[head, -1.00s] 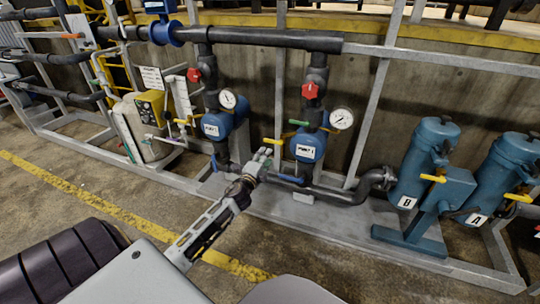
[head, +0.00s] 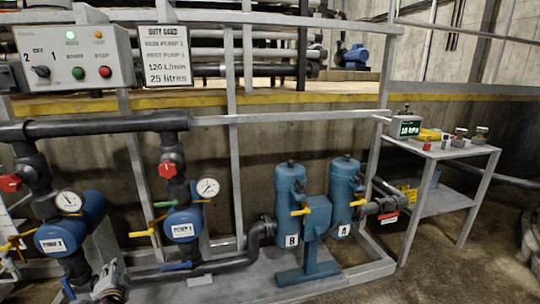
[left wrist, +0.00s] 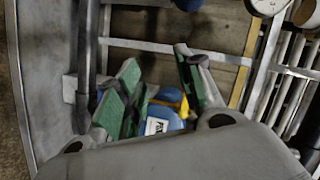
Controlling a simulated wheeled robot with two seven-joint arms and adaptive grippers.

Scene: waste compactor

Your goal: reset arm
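My left gripper (head: 112,278) shows at the lower left of the head view, in front of the pipework near the pump labelled PUMP 1 (head: 183,224). In the left wrist view the same gripper (left wrist: 163,82) has its two green-padded fingers spread apart. Nothing is seen held between them. A blue pump body with a white label (left wrist: 158,124) shows behind the fingers, and I cannot tell whether they touch it. My right gripper is not in view.
A control panel (head: 74,57) hangs at the upper left beside a duty card (head: 160,54). Blue filters B (head: 290,205) and A (head: 343,190) stand right of the pumps. A metal table (head: 440,150) with a small display (head: 405,126) is at the right, with bare floor before it.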

